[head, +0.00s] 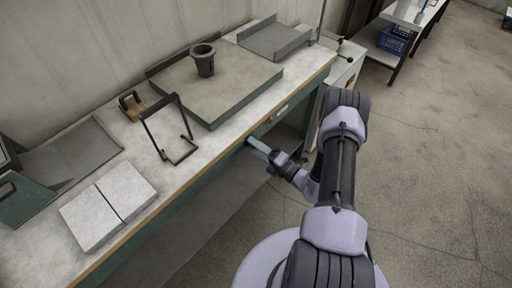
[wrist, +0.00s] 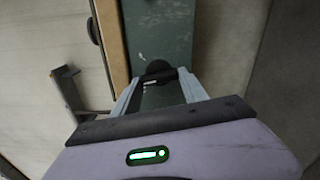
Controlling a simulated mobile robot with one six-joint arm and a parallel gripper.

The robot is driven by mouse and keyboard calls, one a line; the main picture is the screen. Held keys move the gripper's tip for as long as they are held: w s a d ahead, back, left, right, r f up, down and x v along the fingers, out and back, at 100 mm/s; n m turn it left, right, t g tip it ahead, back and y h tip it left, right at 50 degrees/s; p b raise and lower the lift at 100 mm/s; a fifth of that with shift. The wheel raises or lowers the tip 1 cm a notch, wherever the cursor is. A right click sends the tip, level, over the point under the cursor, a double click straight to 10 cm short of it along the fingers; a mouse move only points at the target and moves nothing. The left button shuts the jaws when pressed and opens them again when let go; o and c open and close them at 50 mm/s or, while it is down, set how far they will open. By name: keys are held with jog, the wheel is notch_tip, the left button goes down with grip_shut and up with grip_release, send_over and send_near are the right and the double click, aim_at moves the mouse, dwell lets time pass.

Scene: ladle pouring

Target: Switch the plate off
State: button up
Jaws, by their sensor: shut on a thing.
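The plate (head: 235,90) is a wide grey slab on the bench, with a dark crucible (head: 203,60) standing on it. A round black knob (wrist: 158,66) sits on the green front panel (wrist: 158,30) of the bench in the wrist view. My gripper (head: 252,142) reaches to the bench front below the plate's near corner. In the wrist view my gripper (wrist: 157,78) has its two pale fingers on either side of the knob, shut on it. The knob is hidden behind the fingers in the head view. No mark showing the knob's setting can be made out.
A dark wire stand (head: 168,130), a brown block (head: 131,106) and two pale slabs (head: 108,205) lie along the bench. A grey tray (head: 275,38) is at the far end. A small panel with a red spot (head: 269,120) is on the bench front.

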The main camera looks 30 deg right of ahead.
jog(key=n, duration=0.6)
jog(key=shift+f+n+b, duration=0.15)
jog(key=shift+n+b, duration=0.15)
dwell(0.5)
jog(key=o, duration=1.1)
jog(key=shift+d, duration=0.1)
jog(key=shift+s, duration=0.1)
jog(key=p+v, duration=0.3)
jog(key=v, duration=1.4)
jog(key=shift+p, duration=0.35)
jog(key=shift+n, duration=0.3)
